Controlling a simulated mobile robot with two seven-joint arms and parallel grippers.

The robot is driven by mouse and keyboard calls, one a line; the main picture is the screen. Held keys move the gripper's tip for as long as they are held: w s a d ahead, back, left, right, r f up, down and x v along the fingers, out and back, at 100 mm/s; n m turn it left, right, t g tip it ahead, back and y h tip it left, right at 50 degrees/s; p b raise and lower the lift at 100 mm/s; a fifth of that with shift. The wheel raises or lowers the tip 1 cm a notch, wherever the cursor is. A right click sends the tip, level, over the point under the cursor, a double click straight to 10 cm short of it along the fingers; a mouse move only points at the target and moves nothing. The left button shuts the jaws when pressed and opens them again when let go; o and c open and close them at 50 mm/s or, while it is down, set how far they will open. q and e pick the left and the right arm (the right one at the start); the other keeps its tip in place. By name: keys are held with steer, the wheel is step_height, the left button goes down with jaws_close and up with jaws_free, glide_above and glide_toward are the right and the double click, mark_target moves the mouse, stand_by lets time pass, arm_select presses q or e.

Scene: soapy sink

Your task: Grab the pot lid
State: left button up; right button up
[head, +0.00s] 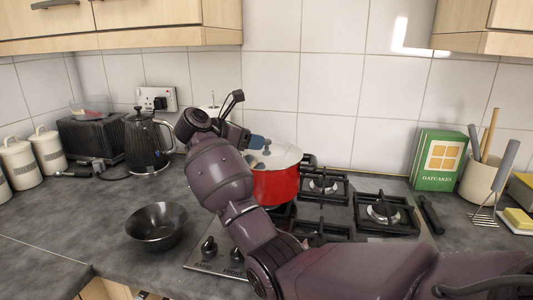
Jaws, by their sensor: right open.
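The pot lid (284,156), pale with a small knob on top, sits on a red pot (275,187) on the hob. My right arm comes in from the right and crosses in front of the pot, hiding its left side. My right gripper (256,142) is partly hidden behind my wrist. It is open, with a blue fingertip close to the lid's knob; I cannot tell whether it touches. My left gripper is not in view.
A black bowl (157,238) stands on the counter at the left of the hob. A black kettle (147,145) and a dark toaster (92,137) stand behind it. A green box (437,160) and a utensil pot (480,184) are at the right. Wall cupboards (120,38) overhang the back.

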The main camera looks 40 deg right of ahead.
mark_target(267, 148)
steer(key=x, duration=0.3)
steer(key=shift+s+d+r, duration=0.1)
steer(key=shift+s+d, duration=0.05)
steer(key=shift+d, duration=0.15)
steer(key=shift+d+f, duration=0.35)
steer(key=shift+d, duration=0.25)
steer(key=shift+r, duration=0.1)
jaws_close()
